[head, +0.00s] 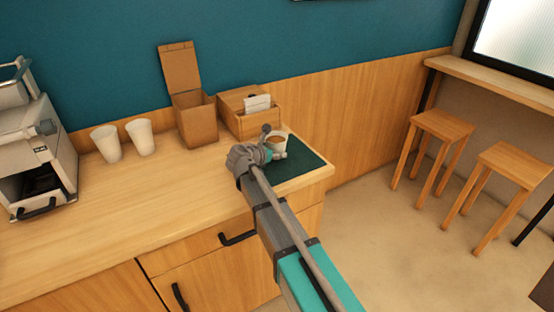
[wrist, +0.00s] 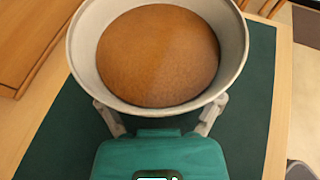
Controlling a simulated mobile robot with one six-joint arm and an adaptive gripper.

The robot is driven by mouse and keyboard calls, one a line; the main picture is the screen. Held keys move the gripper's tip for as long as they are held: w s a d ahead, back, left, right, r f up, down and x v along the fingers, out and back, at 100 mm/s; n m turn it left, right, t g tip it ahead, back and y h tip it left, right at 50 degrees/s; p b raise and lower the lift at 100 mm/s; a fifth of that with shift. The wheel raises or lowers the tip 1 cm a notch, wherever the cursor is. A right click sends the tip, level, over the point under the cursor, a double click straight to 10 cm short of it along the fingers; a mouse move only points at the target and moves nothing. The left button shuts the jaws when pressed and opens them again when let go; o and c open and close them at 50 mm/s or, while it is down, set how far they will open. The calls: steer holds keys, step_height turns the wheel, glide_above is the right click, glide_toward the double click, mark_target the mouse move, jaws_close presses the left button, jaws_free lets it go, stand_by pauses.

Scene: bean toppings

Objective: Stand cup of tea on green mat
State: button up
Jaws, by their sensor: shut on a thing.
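The cup of tea (head: 276,142) is white and filled with brown tea. It is over the green mat (head: 300,164) at the right end of the counter. In the wrist view the cup's tea (wrist: 158,55) fills the upper middle, with the dark green mat (wrist: 60,130) below and around it. The cup looks upright. My gripper (head: 269,147) is shut on the cup; its two fingers also show on either side of the cup in the wrist view (wrist: 160,118). Whether the cup's base touches the mat is hidden.
A wooden box with white cards (head: 250,112) and an open cardboard box (head: 197,118) stand behind the cup. Two white cups (head: 106,143) and a coffee machine (head: 35,150) are to the left. The front counter (head: 130,205) is clear. Stools (head: 443,126) stand at right.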

steer(key=shift+f+b, duration=0.35)
steer(key=shift+f, duration=0.35)
steer(key=shift+f, duration=0.25)
steer(key=o, duration=1)
steer(key=shift+r, duration=0.1)
steer(key=shift+o, duration=0.2)
steer(key=shift+r, duration=0.1)
steer(key=shift+r, duration=0.15)
steer(key=shift+s+a+r, duration=0.1)
steer(key=shift+s+a, duration=0.05)
steer(key=shift+s, duration=0.15)
steer(key=p+v, duration=0.4)
steer(key=v, duration=0.6)
steer(key=shift+s+a+r+p, duration=0.2)
steer(key=shift+s+a+p, duration=0.1)
steer(key=shift+s+a, duration=0.15)
